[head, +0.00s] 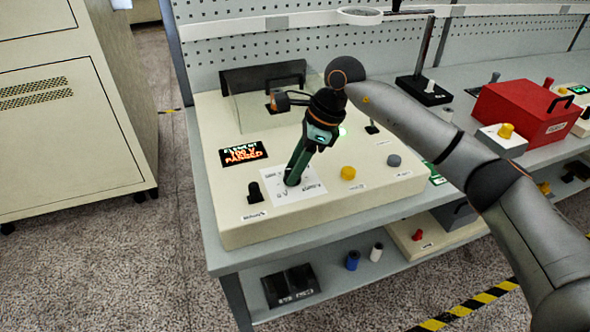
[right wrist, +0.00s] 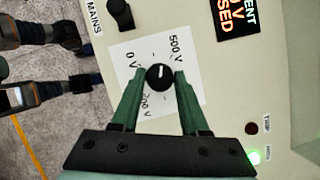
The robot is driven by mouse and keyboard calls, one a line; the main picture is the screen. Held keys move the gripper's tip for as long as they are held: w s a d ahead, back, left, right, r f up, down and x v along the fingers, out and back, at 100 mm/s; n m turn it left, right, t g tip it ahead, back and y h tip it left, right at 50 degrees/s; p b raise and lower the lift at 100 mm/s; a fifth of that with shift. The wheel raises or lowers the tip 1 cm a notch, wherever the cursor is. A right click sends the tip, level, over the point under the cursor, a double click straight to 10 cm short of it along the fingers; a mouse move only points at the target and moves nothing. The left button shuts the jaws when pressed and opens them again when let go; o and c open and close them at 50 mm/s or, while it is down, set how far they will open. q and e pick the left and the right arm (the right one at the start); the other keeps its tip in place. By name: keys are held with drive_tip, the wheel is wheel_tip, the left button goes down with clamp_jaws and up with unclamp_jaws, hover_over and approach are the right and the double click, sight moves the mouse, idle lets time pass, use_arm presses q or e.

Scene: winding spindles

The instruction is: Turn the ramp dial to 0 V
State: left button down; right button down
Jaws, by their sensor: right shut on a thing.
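The ramp dial (right wrist: 160,77) is a round black knob with a white pointer line, on a white card marked 0 V, 500 V and a third, blurred voltage. In the right wrist view the line points up the picture, between the 0 V and 500 V marks and not at 0 V. My right gripper (right wrist: 160,75) points down at the panel, its green fingers closed on opposite sides of the dial. In the head view the gripper (head: 291,182) hides most of the dial above the card (head: 312,188). My left gripper is not clearly visible.
A clear guard (head: 250,108) stands behind. A red box (head: 515,112) sits farther right on the bench.

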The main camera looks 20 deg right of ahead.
drive_tip(key=n+g, duration=0.1)
drive_tip(key=n, duration=0.3)
drive_tip(key=n+g, duration=0.1)
drive_tip(key=n, duration=0.1)
drive_tip(key=shift+w+n+g+b, duration=0.25)
drive_tip(key=shift+n+g+b, duration=0.05)
drive_tip(key=shift+b, duration=0.05)
drive_tip(key=n+g, duration=0.1)
drive_tip(key=n, duration=0.1)
drive_tip(key=shift+a+n, duration=0.1)
drive_tip(key=shift+n, duration=0.2)
drive_tip(key=shift+w+n+g+h, duration=0.1)
drive_tip(key=shift+n+g+h, duration=0.5)
drive_tip(key=shift+n, duration=1.2)
drive_tip(key=shift+c, duration=2.1)
unclamp_jaws()
drive_tip(key=shift+r, duration=0.1)
